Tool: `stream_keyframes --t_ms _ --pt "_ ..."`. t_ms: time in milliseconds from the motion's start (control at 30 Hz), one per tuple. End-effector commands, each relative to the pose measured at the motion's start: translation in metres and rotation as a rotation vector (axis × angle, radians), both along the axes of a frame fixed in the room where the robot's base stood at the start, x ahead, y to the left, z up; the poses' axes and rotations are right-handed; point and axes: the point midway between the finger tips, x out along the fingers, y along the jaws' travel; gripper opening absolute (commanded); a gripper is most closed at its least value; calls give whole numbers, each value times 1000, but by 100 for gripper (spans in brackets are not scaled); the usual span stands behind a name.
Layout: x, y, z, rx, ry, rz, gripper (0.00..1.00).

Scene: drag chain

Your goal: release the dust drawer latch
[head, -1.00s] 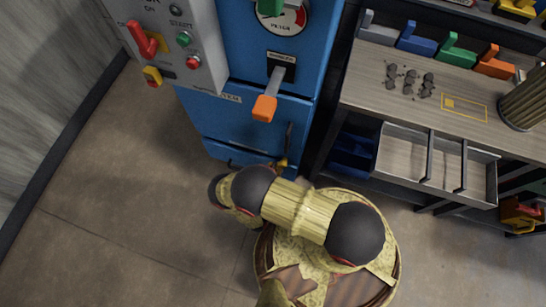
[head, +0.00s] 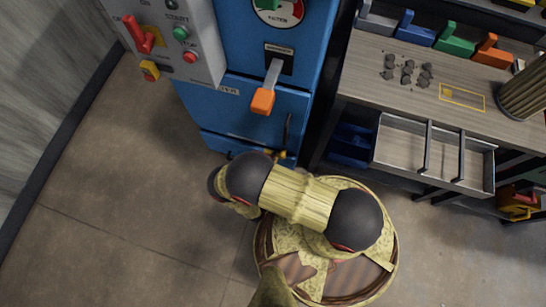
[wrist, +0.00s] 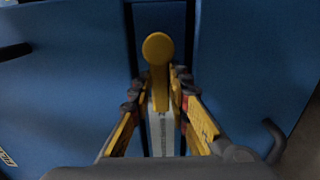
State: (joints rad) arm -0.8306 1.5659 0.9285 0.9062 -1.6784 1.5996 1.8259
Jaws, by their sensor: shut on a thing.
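A yellow latch lever with a rounded end (wrist: 158,48) stands out from the blue cabinet front in the wrist view. My gripper (wrist: 160,88) has its two fingers closed on either side of this lever, with the rounded end showing beyond the fingertips. In the head view a small yellow part (head: 275,154) shows low on the cabinet, just beyond my arm; I cannot tell whether it is the latch or a finger. My gripper is mostly hidden behind my arm there. The blue drawer front (head: 250,110) has a dark handle (head: 287,132) at its right.
An orange-tipped lever (head: 263,100) sticks out above the drawer. A grey control panel (head: 160,40) is at upper left. A workbench (head: 370,85) with an open tray (head: 400,145) and a blue bin (head: 350,146) stands right. The floor at left is clear.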

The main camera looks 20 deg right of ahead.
Motion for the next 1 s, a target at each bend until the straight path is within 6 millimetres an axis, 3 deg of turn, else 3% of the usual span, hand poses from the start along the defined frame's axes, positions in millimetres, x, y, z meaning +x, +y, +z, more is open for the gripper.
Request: stream_keyframes --t_ms 500,533,833,1000 --pt "0 0 0 16 -10 1 0" --pt "0 0 0 16 -10 1 19" --pt "0 0 0 15 -10 1 36" --pt "0 0 0 15 -10 1 36"
